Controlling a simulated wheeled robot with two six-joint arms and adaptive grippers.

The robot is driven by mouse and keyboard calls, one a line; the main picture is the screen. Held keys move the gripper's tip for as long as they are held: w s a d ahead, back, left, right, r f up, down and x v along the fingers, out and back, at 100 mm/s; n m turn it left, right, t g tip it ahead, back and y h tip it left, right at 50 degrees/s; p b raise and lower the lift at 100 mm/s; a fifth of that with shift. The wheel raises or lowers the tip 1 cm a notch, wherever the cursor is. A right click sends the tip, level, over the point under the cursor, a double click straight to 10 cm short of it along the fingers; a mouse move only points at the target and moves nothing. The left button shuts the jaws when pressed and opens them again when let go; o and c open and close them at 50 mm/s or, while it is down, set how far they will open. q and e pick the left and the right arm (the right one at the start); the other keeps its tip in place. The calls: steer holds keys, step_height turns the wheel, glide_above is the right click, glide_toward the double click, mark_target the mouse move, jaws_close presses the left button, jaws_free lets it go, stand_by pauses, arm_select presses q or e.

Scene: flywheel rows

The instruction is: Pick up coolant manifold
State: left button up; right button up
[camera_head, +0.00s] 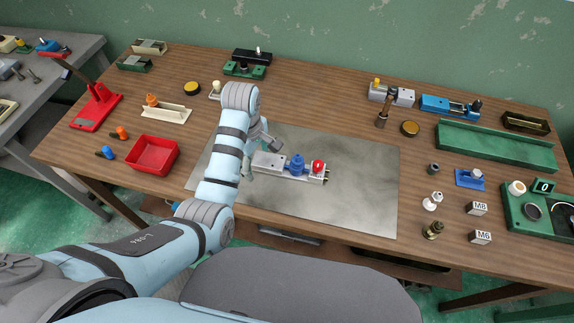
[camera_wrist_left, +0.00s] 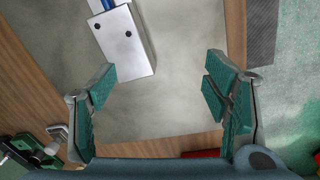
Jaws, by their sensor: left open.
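What looks like the coolant manifold (camera_head: 270,160) is a grey metal block with a blue fitting and a red knob, lying on the grey mat (camera_head: 360,205) in the middle of the bench. In the left wrist view its plain end (camera_wrist_left: 124,42) with two dark holes shows at upper left; the rest is cut off. My left gripper (camera_head: 255,157) is at the block's left end. In the wrist view its green-padded fingers (camera_wrist_left: 158,90) are wide apart with nothing between them, and the block lies beyond the tips. My right gripper is not in view.
A red tray (camera_head: 153,154) stands left of the mat. Several fixtures line the back edge. A long green tray (camera_head: 495,145), small fittings and blocks marked M8 (camera_head: 477,208) and M6 (camera_head: 481,237) stand at right. The mat's right part is clear.

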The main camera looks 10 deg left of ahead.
mark_target(277, 162)
arm_select(q)
steer(key=w+d+r+n, duration=0.3)
steer(key=w+d+r, duration=0.15)
steer(key=r, duration=0.25)
steer(key=shift+g, duration=0.4)
step_height(277, 162, down, 13)
steer(key=b, duration=0.4)
steer(key=shift+f+b, duration=0.15)
steer(key=shift+b, duration=0.25)
steer(key=shift+w, duration=0.1)
jaws_close()
